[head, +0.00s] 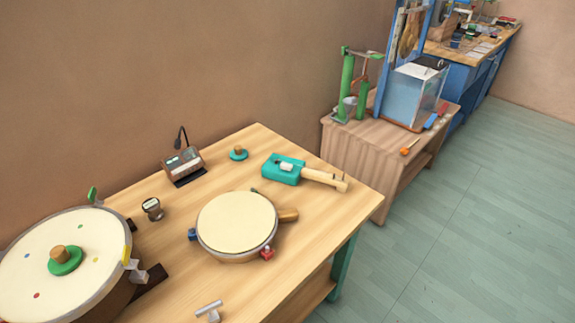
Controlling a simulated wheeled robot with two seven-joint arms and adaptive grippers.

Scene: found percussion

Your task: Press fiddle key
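A teal, box-like body with a pale wooden neck (325,179) lies near the back right of the wooden table; it looks like the fiddle (279,172). A small white rounded piece (287,167) sits on top of the teal body and may be its key. I cannot tell whether it is pressed.
On the wooden table (315,229) stand a round cream drum (237,222), a larger drum (35,265) at left, a brown device (183,164), a teal disc (238,154) and a grey T-shaped piece (209,309). A lower stand (360,152) is beyond, at right. Floor is clear at right.

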